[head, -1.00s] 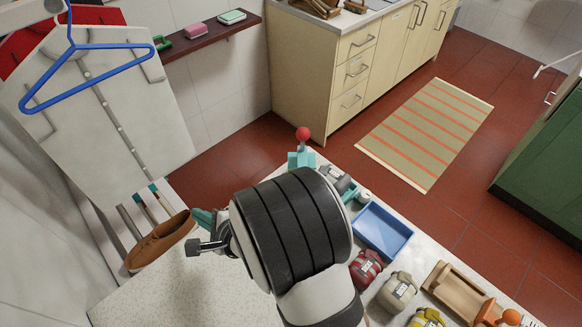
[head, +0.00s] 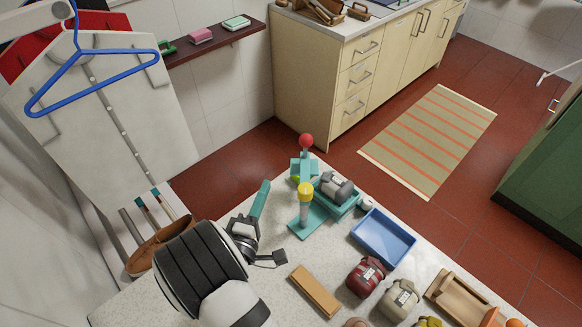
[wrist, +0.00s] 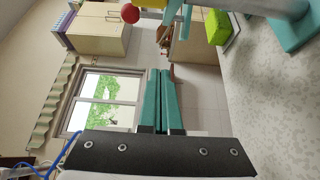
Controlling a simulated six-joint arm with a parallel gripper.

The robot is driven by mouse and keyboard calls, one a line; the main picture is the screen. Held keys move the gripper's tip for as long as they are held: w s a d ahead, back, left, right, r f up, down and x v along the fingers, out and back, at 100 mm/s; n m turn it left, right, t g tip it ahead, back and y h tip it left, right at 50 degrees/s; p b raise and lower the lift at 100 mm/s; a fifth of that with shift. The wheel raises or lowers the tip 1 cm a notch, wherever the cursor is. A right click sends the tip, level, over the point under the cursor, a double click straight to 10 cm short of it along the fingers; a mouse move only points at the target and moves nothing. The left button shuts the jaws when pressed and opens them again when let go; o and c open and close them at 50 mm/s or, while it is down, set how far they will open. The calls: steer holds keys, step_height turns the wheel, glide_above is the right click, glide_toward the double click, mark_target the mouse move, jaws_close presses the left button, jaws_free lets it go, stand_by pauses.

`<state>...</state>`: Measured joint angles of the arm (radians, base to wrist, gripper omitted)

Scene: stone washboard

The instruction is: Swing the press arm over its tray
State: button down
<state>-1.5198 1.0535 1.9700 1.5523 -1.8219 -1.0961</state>
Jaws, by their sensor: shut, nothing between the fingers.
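The teal press stands on the stone counter in the head view. It has a teal base (head: 308,222), a post with a yellow cap (head: 305,190), and a red ball knob (head: 306,140) at its far end. A grey canister (head: 337,187) lies on the teal part right of the post; how far the press arm reaches over it is unclear. My gripper (head: 264,184) is shut and empty, left of the post and apart from it. In the wrist view my gripper (wrist: 160,72) shows its teal fingers together, with the red knob (wrist: 130,13) and a lime-green block (wrist: 217,28) beyond.
A blue tray (head: 384,238) sits right of the press. A wooden block (head: 315,290), a red jar (head: 366,277) and a cream jar (head: 399,299) are nearer. Bare counter lies between my gripper and the press.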

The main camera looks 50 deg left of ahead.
mark_target(305, 173)
steer(key=w, duration=0.9)
steer(key=shift+a, duration=0.45)
steer(key=shift+w, duration=0.15)
